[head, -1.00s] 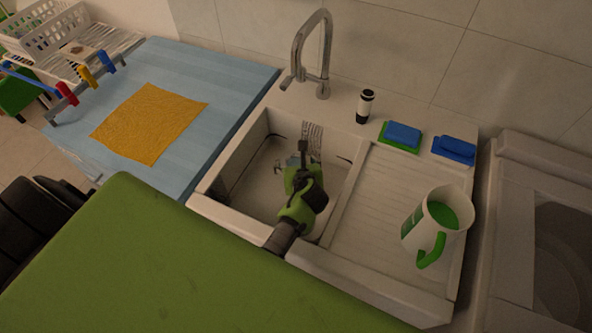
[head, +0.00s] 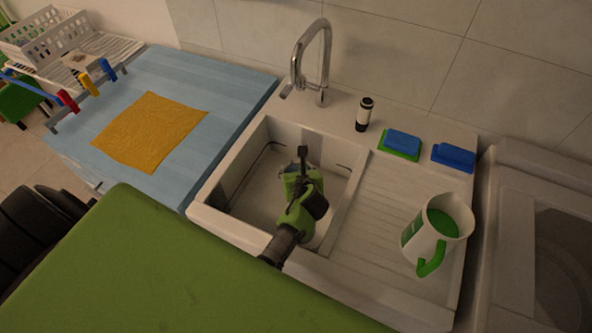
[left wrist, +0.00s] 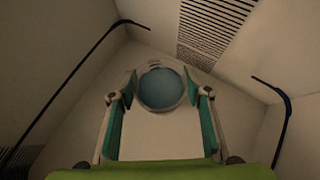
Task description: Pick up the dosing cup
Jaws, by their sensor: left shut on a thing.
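The dosing cup (left wrist: 161,90) is a small round cup with a grey-teal inside, seen from above between my left fingertips in the left wrist view. My left gripper (left wrist: 161,97) is shut on it, with a teal-padded finger on each side. In the head view my left gripper (head: 299,180) reaches down into the sink basin (head: 246,185); the cup is hidden there behind the gripper and wrist. My right gripper is not in view.
The basin walls stand close around the left gripper. A chrome faucet (head: 322,65) rises behind it. A black-and-white bottle (head: 364,115), sponges (head: 402,143) and a white jug (head: 418,240) stand to the right. An orange cloth (head: 150,130) lies on the blue counter (head: 215,90).

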